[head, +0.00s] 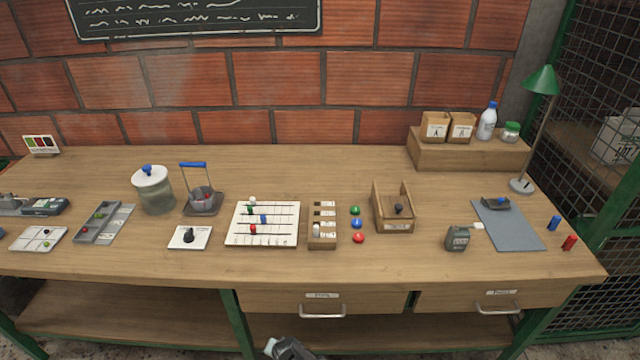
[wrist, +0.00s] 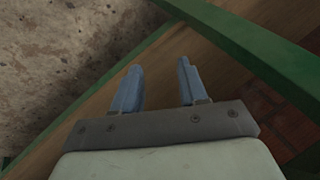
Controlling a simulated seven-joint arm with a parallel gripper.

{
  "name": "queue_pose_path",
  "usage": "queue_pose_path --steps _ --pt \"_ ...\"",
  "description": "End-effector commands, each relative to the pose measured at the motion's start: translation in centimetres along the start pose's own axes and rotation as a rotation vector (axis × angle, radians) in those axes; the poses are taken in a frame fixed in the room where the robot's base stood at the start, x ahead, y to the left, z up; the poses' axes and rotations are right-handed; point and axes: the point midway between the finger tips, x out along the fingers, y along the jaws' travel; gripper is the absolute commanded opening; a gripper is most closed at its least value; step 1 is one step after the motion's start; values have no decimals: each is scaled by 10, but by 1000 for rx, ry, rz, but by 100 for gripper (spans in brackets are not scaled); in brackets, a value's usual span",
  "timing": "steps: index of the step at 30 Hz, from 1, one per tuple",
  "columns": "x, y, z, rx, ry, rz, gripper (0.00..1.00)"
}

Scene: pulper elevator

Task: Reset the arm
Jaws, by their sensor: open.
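My gripper shows in the wrist view (wrist: 157,85), with its two blue-grey fingers apart and nothing between them. Beyond the fingers are a green metal bar, brown wood and a rough grey floor. In the head view, part of my arm (head: 288,348) shows at the bottom edge, in front of the bench and below its drawers. The fingers cannot be made out there. My gripper touches nothing that I can see.
The wooden bench (head: 330,268) has drawers (head: 340,303) and a lower shelf (head: 130,310). On top are a glass jar (head: 155,195), a slider board (head: 262,240), coloured buttons (head: 357,224), a wooden box (head: 395,226) and a green lamp (head: 541,80). Green posts (head: 243,325) stand below.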

Motion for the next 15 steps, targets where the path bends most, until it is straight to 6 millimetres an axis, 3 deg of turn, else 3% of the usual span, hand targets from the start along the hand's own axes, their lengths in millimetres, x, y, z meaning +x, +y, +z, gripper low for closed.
queue_pose_path --steps 1,6,15 --pt "-6 27 -4 -3 -20 50 43" --pt "-24 107 -5 -59 -119 206 43" --pt "-75 231 18 -157 -371 411 43"
